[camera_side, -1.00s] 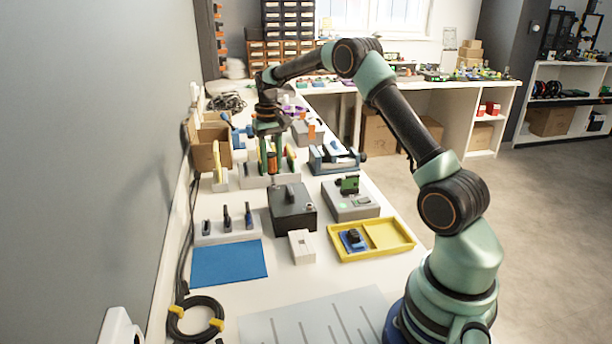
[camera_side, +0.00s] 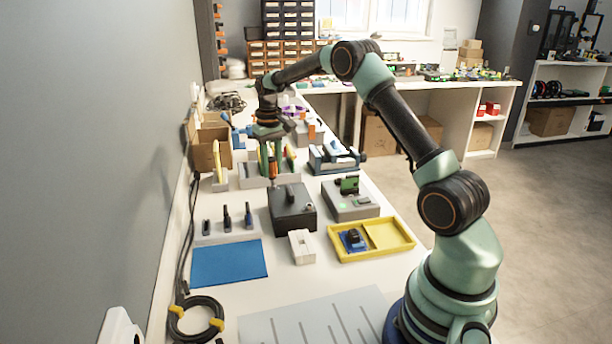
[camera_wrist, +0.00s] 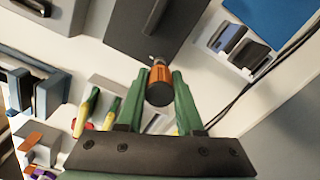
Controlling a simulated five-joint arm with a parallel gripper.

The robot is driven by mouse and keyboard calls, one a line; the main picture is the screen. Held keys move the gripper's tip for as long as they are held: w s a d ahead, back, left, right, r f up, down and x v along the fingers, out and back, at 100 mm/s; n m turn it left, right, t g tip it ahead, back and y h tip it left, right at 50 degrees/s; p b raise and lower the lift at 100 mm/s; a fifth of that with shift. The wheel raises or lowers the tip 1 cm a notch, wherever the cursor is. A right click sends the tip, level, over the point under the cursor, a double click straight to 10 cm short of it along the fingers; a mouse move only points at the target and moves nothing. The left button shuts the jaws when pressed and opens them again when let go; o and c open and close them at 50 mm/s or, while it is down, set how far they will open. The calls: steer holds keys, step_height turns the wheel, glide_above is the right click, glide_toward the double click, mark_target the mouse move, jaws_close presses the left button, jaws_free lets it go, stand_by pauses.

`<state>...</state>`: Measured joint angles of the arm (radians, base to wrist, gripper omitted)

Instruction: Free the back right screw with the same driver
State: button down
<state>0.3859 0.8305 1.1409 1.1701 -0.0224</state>
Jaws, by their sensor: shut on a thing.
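The dark grey box (camera_side: 292,212) with a raised handle on its lid stands mid-bench; its lid also shows at the top of the wrist view (camera_wrist: 120,25). My gripper (camera_side: 270,153) is above the box's far left side in the side view. In the wrist view its green fingers (camera_wrist: 160,88) are shut on the orange and black driver (camera_wrist: 160,85). The driver (camera_side: 273,168) hangs roughly upright, tip down at the box's far edge. A small metallic piece shows by the tip in the wrist view. I cannot tell whether the tip touches a screw.
A pale rack (camera_side: 250,177) stands behind the box, with yellow-green handles near it. A grey device (camera_side: 350,206), a yellow tray (camera_side: 410,241) and a white block (camera_side: 301,247) stand around it. A blue mat (camera_side: 229,263) lies at front left. A brown carton (camera_side: 205,152) is by the wall.

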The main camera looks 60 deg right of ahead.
steer(key=n, duration=0.8)
steer(key=shift+n, duration=0.4)
steer(key=n, duration=0.3)
steer(key=shift+n, duration=0.4)
steer(key=n, duration=0.4)
steer(key=shift+n, duration=0.3)
steer(key=shift+m, duration=1)
steer(key=shift+r, duration=0.1)
steer(key=shift+r, duration=2.2)
